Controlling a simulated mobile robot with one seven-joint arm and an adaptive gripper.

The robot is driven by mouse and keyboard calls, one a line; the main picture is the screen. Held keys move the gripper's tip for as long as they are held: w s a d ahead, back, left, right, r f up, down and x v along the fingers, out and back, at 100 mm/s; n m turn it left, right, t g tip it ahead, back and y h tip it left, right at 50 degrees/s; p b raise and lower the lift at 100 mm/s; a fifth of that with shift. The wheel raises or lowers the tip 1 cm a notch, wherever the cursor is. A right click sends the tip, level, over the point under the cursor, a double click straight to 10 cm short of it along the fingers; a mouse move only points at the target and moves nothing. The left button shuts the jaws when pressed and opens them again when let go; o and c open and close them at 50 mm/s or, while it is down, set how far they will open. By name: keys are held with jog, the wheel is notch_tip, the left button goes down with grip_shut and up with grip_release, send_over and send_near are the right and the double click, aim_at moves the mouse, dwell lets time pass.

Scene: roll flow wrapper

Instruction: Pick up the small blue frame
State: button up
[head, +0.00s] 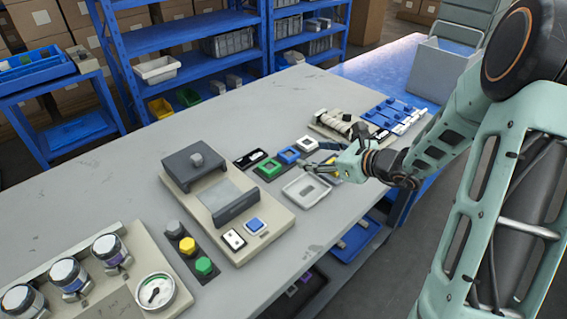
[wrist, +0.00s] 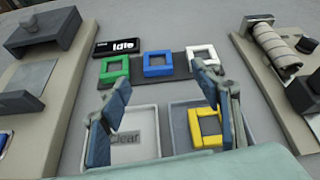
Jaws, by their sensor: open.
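The small blue frame (wrist: 157,64) lies on a dark strip between a green frame (wrist: 114,69) and a white frame (wrist: 202,55). In the head view the blue frame (head: 288,155) sits in the same row, left of my gripper (head: 333,163). In the wrist view my gripper (wrist: 165,105) is open, its two fingers spread apart with nothing between them. The blue frame shows beyond the gap between the fingertips, apart from them. A yellow frame (wrist: 205,127) lies in the right compartment of a grey tray (wrist: 161,130), partly behind the right finger.
A display reading "Idle" (wrist: 118,46) stands behind the row. A machine base (head: 232,220) with a grey block stands to the left; a roller unit (wrist: 273,50) stands to the right. Buttons (head: 187,245) and gauges are at the front left.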

aim_at(287, 153)
jog(key=shift+w+a+f+m, duration=0.2)
jog(key=shift+a+f+m, duration=0.25)
jog(key=shift+a+m, duration=0.4)
jog(key=x, duration=0.3)
jog(key=b+x, duration=0.1)
jog(key=x, duration=0.6)
jog(key=shift+w+r, duration=0.15)
jog(key=shift+w, duration=0.25)
jog(key=shift+t, duration=0.3)
jog(key=c, duration=1.1)
jog(key=shift+r, duration=0.1)
